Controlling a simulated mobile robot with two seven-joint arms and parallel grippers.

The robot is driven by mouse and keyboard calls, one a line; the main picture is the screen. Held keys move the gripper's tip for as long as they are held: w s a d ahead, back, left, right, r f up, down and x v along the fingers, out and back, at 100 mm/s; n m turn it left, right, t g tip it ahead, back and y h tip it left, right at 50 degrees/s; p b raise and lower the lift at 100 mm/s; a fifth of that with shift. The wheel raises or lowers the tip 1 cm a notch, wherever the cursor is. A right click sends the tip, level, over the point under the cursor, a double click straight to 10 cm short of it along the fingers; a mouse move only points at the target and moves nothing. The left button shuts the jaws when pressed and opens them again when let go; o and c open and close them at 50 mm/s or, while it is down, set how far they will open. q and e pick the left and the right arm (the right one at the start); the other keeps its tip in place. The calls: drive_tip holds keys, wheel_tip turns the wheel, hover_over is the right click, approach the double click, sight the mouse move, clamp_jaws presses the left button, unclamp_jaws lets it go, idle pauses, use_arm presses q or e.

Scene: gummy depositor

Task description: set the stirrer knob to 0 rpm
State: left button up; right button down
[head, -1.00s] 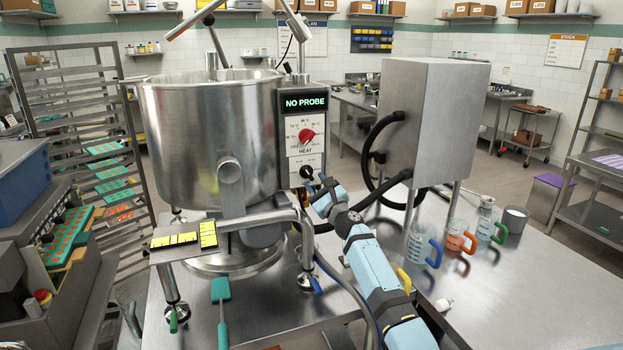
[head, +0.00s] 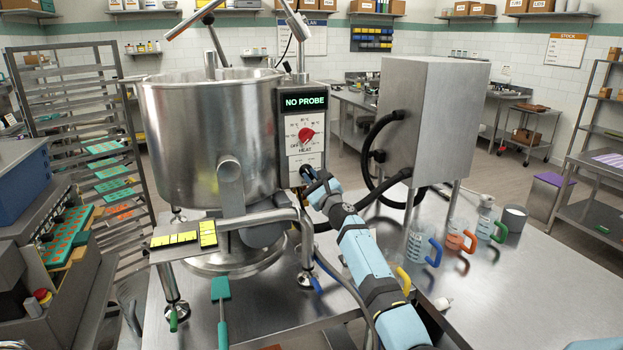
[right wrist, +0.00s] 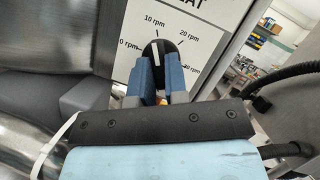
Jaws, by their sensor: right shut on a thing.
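The stirrer knob (right wrist: 155,50) is black with a white pointer line. In the right wrist view its pointer stands nearly upright, towards the 10 rpm mark; the 0 rpm mark is to its left on the white dial plate (right wrist: 122,65). My right gripper (right wrist: 159,78) has its two blue fingers on either side of the knob, shut on it. My left gripper is not in view.
Above is the red HEAT knob (head: 306,135) and a display (head: 304,101) reading NO PROBE. The steel kettle (head: 205,140) stands left of the panel. A steel cabinet (head: 445,110) with black hoses stands right. Several jugs with coloured handles stand on the table.

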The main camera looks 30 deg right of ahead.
drive_tip(key=shift+n, duration=0.4)
drive_tip(key=n+y, duration=0.2)
drive_tip(key=n, duration=0.1)
drive_tip(key=shift+d+r+n+g, duration=0.1)
drive_tip(key=shift+n+g, duration=0.3)
drive_tip(key=n+g+p, duration=0.1)
drive_tip(key=n, duration=0.2)
drive_tip(key=n+g+y+p, duration=0.1)
drive_tip(key=n, duration=0.2)
drive_tip(key=n+g+p, duration=0.1)
drive_tip(key=n, duration=0.1)
drive_tip(key=shift+d+r+n+y, duration=0.1)
drive_tip(key=shift+r+n+y, duration=0.2)
drive_tip(key=shift+n, duration=0.1)
drive_tip(key=c, duration=1.1)
unclamp_jaws()
drive_tip(key=shift+c, duration=0.2)
